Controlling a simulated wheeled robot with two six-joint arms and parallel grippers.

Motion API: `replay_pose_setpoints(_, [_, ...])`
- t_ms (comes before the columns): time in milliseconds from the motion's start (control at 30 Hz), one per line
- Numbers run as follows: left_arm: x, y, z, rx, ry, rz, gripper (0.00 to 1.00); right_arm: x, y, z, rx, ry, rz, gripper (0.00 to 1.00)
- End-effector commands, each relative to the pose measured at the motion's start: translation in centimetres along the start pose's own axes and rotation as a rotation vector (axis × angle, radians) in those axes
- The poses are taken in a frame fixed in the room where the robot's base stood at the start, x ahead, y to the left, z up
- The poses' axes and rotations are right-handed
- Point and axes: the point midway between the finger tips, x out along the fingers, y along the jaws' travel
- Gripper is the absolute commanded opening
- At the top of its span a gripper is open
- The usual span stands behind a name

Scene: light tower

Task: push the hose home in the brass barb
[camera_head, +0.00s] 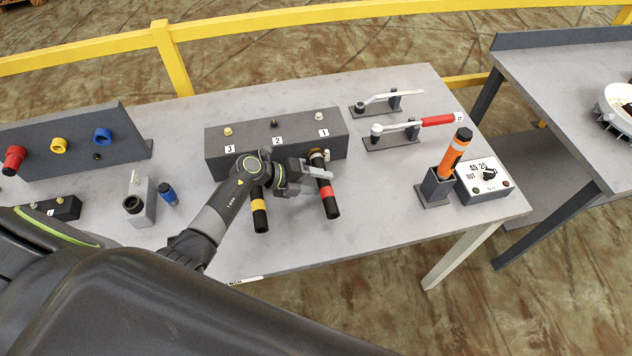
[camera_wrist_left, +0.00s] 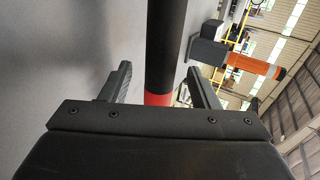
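A black hose with a red band (camera_head: 331,204) sticks out from the front of the dark grey block (camera_head: 262,128), below label 1. A small brass-coloured piece (camera_head: 317,154) shows at its upper end; I cannot tell how far the hose sits on it. My left gripper (camera_head: 322,173) is at this hose, reaching in from the left. In the left wrist view, the hose (camera_wrist_left: 165,50) runs between its spread fingers, with gaps on both sides. My right gripper is not in view.
Right of the block stand a red-handled wrench (camera_head: 437,120) on a stand, an orange tool (camera_head: 456,150) in a holder, and a white dial box (camera_head: 484,180). A panel with coloured caps (camera_head: 80,150) is at left. The table front right of the hose is clear.

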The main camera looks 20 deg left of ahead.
Motion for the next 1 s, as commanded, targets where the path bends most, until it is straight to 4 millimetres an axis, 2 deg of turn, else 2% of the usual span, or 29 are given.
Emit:
replay_pose_setpoints(267, [-0.1, 0.1, 0.0, 0.0, 0.0, 0.001, 0.55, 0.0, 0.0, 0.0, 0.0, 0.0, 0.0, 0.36])
replay_pose_setpoints(433, [-1.5, 0.2, 0.0, 0.001, -0.001, 0.002, 0.55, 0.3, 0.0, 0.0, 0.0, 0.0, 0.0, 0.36])
replay_pose_setpoints(567, [-3.7, 0.4, 0.0, 0.003, -0.002, 0.004, 0.55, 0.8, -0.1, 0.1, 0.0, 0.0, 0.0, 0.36])
replay_pose_setpoints(1000, [-12.6, 0.4, 0.0, 0.003, -0.001, 0.006, 0.55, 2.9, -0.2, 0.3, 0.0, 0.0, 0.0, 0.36])
